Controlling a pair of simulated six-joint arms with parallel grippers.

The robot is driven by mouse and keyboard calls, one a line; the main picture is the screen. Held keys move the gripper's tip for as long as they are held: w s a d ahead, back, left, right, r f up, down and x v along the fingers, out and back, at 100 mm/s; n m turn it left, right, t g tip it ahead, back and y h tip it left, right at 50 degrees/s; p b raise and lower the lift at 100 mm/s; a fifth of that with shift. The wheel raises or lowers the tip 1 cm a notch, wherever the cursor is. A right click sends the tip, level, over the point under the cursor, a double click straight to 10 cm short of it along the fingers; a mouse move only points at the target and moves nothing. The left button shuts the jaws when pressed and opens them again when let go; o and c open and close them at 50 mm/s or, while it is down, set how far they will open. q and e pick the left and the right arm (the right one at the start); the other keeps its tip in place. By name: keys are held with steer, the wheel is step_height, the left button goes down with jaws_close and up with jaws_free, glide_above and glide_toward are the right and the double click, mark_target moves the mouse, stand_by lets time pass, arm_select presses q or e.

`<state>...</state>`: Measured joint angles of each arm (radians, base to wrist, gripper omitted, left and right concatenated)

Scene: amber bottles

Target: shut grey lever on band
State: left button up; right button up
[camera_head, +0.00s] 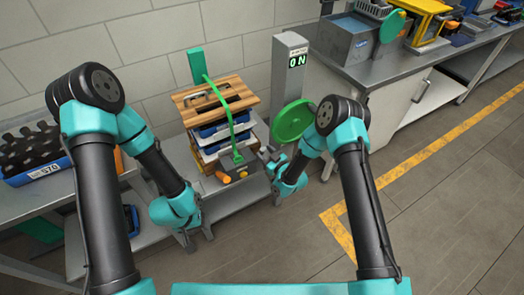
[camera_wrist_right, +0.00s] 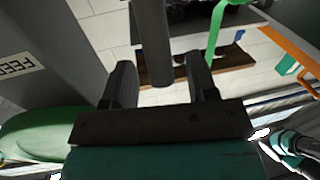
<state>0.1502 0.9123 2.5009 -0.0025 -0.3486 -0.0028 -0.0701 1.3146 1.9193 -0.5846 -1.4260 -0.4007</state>
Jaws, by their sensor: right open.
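The green band (camera_head: 231,122) runs down over a strapped stack of trays with a wooden top (camera_head: 213,97). It also shows in the right wrist view (camera_wrist_right: 216,35). A dark grey bar, which looks like the lever (camera_wrist_right: 152,45), reaches down between the fingers of my right gripper (camera_wrist_right: 161,85). The fingers are open, with gaps on both sides of the bar. In the head view my right gripper (camera_head: 271,162) is at the right of the stack's lower front, and the lever is hard to make out there. My left gripper (camera_head: 194,239) points down in front of the bench; its fingertips are unclear.
The floor at right is clear.

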steer(key=shift+x, duration=1.15)
jaws_close()
